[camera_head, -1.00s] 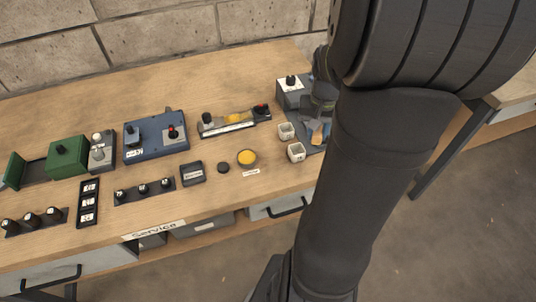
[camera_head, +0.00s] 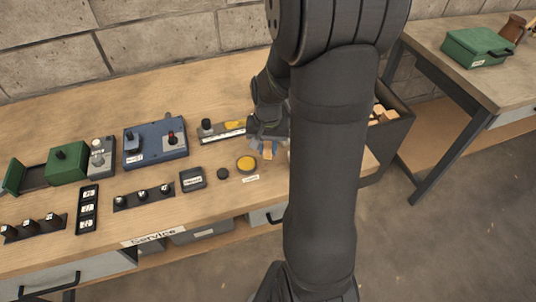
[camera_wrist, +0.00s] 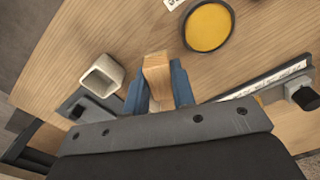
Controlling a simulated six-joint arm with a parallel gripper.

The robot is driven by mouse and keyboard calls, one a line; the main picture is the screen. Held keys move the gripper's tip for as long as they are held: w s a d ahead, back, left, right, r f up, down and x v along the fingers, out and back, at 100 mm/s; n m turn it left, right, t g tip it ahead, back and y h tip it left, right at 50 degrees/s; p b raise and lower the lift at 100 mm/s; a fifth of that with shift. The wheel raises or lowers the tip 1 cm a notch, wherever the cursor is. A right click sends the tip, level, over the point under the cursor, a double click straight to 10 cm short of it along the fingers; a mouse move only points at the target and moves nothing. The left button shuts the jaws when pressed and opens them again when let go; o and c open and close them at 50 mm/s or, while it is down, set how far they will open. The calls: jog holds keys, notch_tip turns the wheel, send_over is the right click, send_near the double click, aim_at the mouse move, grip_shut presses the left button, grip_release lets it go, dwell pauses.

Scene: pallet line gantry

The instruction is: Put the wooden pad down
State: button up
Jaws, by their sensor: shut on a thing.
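The wooden pad (camera_wrist: 157,70) is a small light-brown block held between the blue fingers of my gripper (camera_wrist: 158,88) in the wrist view. In the head view my gripper (camera_head: 266,146) hangs over the bench just right of the yellow round pad in its dark ring (camera_head: 246,162), and the tip of the wooden pad (camera_head: 268,153) shows below the fingers. The wrist view shows the yellow pad (camera_wrist: 208,26) ahead and to the right, apart from the wooden pad. I cannot tell whether the wooden pad touches the bench.
In the wrist view, a white square cup (camera_wrist: 102,76) stands close left of the fingers, and a dark rail with a black knob (camera_wrist: 303,96) lies right. A dark bin (camera_head: 398,130) with wooden pieces stands at the bench's right end. Bare wood lies ahead of the fingers.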

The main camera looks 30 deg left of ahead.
aim_at(268, 156)
jog(key=shift+f, duration=1.75)
jog(key=shift+f, duration=0.2)
jog(key=o, duration=1)
jog(key=shift+c, duration=0.2)
jog(key=shift+r, duration=0.1)
notch_tip(268, 156, up, 12)
jog(key=shift+r, duration=0.15)
